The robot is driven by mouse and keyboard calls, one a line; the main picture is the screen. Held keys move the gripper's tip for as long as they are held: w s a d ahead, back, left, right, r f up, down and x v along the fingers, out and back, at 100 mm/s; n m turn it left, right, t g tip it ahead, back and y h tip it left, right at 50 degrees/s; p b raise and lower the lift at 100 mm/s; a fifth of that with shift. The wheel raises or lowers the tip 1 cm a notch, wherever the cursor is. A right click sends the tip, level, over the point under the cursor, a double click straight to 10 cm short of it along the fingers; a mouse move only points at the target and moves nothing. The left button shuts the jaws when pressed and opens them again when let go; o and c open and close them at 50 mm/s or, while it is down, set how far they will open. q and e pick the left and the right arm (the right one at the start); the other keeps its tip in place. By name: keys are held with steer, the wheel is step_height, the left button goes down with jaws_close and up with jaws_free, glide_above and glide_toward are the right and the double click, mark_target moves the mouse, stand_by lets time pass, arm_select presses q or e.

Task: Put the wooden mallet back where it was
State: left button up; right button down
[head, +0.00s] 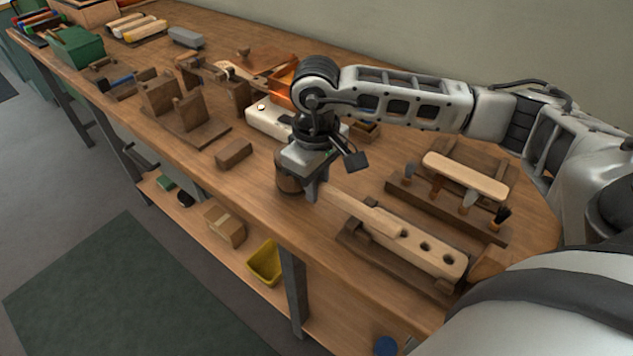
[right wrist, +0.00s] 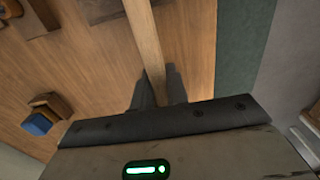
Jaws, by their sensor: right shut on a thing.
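My right gripper (head: 314,190) is shut on the pale handle (head: 365,209) of the wooden mallet, low over the front half of the bench. The mallet's dark round head (head: 287,177) shows just left of the fingers, partly hidden by the gripper. The handle points right, its end overlapping the pale board with holes (head: 435,255) in the head view. I cannot tell whether the mallet touches the bench. In the right wrist view the handle (right wrist: 147,40) runs up from between the fingers (right wrist: 158,92); the head is hidden there. My left gripper is not in view.
The pale board sits in a dark wooden holder (head: 352,240). Behind it stands a rack (head: 410,192) with brushes. The bench's front edge is near.

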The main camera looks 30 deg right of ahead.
arm_select(q)
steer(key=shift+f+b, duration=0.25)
steer(key=shift+b, duration=0.1)
arm_select(e)
steer(key=shift+f, duration=0.35)
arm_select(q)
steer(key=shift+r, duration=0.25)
arm_select(e)
steer(key=c, duration=1.4)
jaws_free()
steer(key=shift+r+p, duration=0.45)
steer(key=shift+p, duration=0.1)
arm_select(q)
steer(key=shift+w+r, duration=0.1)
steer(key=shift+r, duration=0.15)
arm_select(e)
step_height(320, 180, up, 12)
steer(key=shift+r, duration=0.15)
